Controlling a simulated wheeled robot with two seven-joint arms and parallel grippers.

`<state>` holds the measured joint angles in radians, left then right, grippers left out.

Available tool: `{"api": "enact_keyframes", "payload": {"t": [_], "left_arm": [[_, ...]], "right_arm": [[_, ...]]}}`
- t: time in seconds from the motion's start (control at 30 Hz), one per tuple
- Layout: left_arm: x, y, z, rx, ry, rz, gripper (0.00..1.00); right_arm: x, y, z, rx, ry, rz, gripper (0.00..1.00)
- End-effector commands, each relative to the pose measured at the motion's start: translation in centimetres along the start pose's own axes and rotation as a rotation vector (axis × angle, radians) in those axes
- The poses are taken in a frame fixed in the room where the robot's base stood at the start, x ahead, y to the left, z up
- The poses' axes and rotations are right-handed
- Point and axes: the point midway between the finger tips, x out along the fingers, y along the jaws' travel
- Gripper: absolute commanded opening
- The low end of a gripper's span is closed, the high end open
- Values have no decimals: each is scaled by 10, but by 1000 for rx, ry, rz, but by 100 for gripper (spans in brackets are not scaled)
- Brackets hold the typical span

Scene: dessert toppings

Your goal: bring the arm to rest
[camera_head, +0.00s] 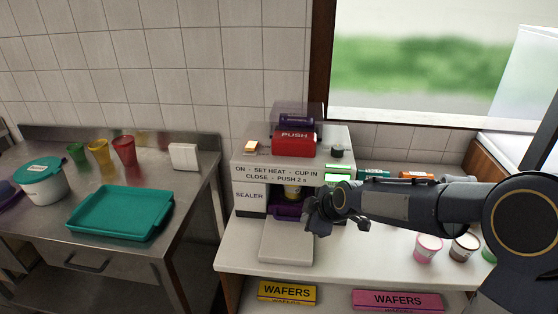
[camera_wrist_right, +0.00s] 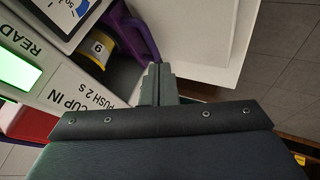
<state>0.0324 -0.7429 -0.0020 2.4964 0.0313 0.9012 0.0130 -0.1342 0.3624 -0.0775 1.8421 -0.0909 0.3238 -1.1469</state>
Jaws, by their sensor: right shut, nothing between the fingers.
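My right arm (camera_head: 400,205) reaches in from the right across the front of the sealer machine. My right gripper (camera_head: 318,216) is shut and empty, in front of the sealer's opening. In the right wrist view its fingers (camera_wrist_right: 158,75) are together, with nothing between them. They point toward the white counter (camera_wrist_right: 200,35), close to a purple part (camera_wrist_right: 136,38) of the sealer. My left gripper is not in view.
The sealer (camera_head: 250,194) holds a yellow cup (camera_head: 292,192) in its opening. A pale plate (camera_head: 287,242) lies in front. Pink (camera_head: 428,247) and brown (camera_head: 464,246) cups stand at the right. A teal tray (camera_head: 120,213) lies on the metal table at left.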

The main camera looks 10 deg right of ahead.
Motion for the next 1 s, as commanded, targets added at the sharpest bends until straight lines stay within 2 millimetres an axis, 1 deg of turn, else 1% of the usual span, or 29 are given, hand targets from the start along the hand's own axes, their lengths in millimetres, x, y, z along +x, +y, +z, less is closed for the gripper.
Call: {"api": "enact_keyframes", "payload": {"t": [0.07, 0.13, 0.17, 0.27, 0.3, 0.37, 0.4, 0.47, 0.5, 0.53, 0.6, 0.7, 0.73, 0.83, 0.9, 1.0], "left_arm": [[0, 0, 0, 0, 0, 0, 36], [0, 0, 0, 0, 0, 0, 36], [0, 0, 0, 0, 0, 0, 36], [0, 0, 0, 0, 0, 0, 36], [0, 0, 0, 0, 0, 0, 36], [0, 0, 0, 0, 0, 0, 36], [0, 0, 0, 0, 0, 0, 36], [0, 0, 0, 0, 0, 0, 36], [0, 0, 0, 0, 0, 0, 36], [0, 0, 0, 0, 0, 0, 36], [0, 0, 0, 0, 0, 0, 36], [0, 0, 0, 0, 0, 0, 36], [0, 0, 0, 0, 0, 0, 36], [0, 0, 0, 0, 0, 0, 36], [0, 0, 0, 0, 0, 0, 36], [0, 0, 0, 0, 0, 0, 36]], "right_arm": [[-8, -1, 2, 27, 0, 0, 0], [-25, -5, 7, 94, -1, -4, 0], [-36, -8, 10, 137, -1, -5, 0], [-81, -26, 24, 328, -6, -19, 0], [-101, -38, 31, 421, -10, -28, 0], [-128, -58, 41, 563, -17, -41, 0], [-145, -74, 48, 655, -23, -51, 0], [-167, -98, 56, 792, -33, -63, 0], [-179, -115, 62, 879, -40, -70, 0], [-187, -127, 66, 941, -46, -75, 0], [-201, -154, 74, 1072, -60, -86, 0], [-213, -185, 82, 1218, -78, -96, 0], [-215, -192, 83, 1251, -82, -97, 0], [-218, -208, 87, 1328, -94, -102, 0], [-220, -213, 88, 1355, -99, -103, 0], [-220, -215, 89, 1364, -101, -105, 0]]}}
